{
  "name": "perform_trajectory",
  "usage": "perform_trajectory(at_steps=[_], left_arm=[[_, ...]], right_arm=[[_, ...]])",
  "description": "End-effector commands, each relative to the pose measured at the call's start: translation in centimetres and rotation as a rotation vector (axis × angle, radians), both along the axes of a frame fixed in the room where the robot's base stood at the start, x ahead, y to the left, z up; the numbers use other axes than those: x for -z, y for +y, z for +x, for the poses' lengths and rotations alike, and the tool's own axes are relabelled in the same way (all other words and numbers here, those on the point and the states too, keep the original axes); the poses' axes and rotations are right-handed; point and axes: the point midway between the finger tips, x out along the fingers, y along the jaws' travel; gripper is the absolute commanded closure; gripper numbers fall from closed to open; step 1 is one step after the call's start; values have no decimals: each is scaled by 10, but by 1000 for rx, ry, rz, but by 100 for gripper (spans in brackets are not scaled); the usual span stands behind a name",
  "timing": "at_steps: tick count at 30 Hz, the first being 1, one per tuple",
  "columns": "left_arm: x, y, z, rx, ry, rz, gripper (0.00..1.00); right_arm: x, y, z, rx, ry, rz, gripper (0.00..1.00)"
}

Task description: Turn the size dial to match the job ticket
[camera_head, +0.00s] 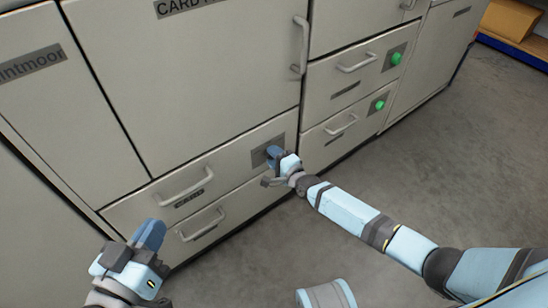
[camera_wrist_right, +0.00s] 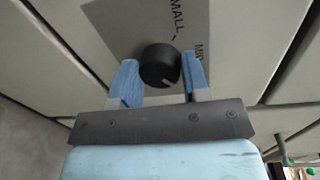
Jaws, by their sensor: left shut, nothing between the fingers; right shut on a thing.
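The size dial (camera_wrist_right: 158,62) is a round black knob on a grey label plate in the right wrist view. A pale pointer mark shows on its lower edge, towards my gripper. The words SMALL and MID, the latter partly cut off, are printed around it. My right gripper (camera_wrist_right: 162,80) is shut on the dial, with one blue finger on each side. In the head view my right gripper (camera_head: 274,156) is at the drawer front and hides the dial. My left gripper (camera_head: 150,234) is shut and empty, apart from the cabinet. No job ticket is recognisable.
The grey plate (camera_head: 259,155) is on a drawer front of a large beige cabinet (camera_head: 200,80) with several bar handles. Two green buttons (camera_head: 396,58) (camera_head: 379,105) are on drawers further right. The grey floor (camera_head: 440,170) at right is clear.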

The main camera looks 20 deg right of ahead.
Motion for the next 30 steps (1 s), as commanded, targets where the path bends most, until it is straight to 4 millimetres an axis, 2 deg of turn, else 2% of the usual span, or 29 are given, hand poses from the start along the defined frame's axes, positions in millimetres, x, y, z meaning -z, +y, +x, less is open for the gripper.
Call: perform_trajectory(at_steps=[10, 11, 13, 14, 23, 26, 30], left_arm=[[-3, -1, 1, -2, -4, -7, 100], [-3, -1, 1, -2, -5, -7, 100], [-3, -1, 1, -2, -5, -8, 100], [-3, -1, 1, -2, -5, -8, 100], [-3, -1, 0, -2, -2, -8, 100], [-8, -1, -1, -4, -10, -11, 100], [-25, 1, 0, -21, -55, -37, 100]], right_arm=[[0, 0, 0, 0, 1, 4, 81], [0, 0, 0, 0, 1, 4, 50], [0, 0, 0, 0, 1, 4, 34], [0, 0, 0, 0, 1, 4, 32], [-1, -1, -2, 0, 1, 3, 32], [-2, -4, -11, 0, 2, 2, 32], [-6, -14, -36, 1, 4, 2, 32]])
